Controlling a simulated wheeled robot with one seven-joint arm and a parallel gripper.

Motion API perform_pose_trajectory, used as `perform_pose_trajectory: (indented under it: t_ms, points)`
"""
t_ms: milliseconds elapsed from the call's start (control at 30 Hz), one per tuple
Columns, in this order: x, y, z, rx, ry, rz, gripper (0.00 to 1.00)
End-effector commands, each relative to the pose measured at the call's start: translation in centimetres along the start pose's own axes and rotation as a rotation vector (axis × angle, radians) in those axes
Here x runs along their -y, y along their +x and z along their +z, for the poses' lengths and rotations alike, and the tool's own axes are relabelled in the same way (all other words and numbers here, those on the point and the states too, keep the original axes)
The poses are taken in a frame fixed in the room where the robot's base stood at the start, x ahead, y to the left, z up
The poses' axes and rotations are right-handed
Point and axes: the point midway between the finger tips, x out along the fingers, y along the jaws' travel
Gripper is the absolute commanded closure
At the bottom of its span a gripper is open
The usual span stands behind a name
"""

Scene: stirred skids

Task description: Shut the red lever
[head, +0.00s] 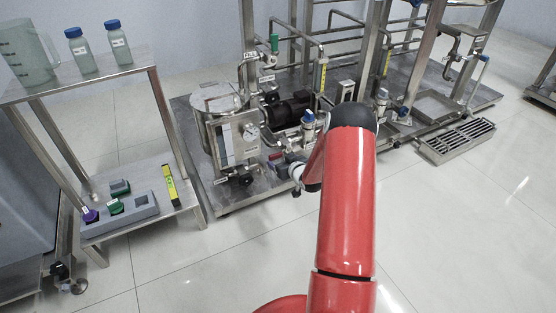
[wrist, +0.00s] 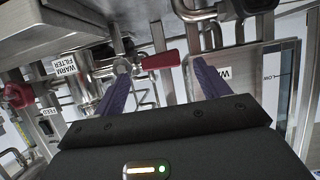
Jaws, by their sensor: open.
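In the wrist view a red lever (wrist: 158,61) sticks out sideways from a metal valve stem, between and beyond my fingertips. My gripper (wrist: 161,68) is open, with one dark purple finger on each side of the lever. I cannot tell whether either finger touches it. A second red handle (wrist: 18,95) is at the left edge, near a label reading FEED. In the head view my red arm reaches toward the skid (head: 240,205) and hides my fingertips. The task's lever is not clear there.
Pipes and a WARM FILTER label (wrist: 66,68) crowd the wrist view, with a boxed panel (wrist: 258,75) at right. In the head view a steel tank (head: 218,98) stands on the skid. A bottle stand (head: 95,78) is at left.

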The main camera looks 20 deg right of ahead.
Motion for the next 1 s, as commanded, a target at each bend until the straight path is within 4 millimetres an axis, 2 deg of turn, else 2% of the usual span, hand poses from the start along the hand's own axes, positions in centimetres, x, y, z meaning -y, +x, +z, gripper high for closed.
perform_pose_trajectory:
  t_ms: [33, 200, 567, 1000]
  points:
    - [0.1, 0.9, 0.1, -0.002, 0.000, -0.001, 0.25]
    - [0.0, 2.8, 0.0, -0.001, -0.001, 0.000, 0.25]
    - [0.0, 3.4, 0.0, 0.001, 0.000, 0.000, 0.25]
    - [0.3, 3.4, 0.0, 0.001, -0.001, -0.004, 0.82]
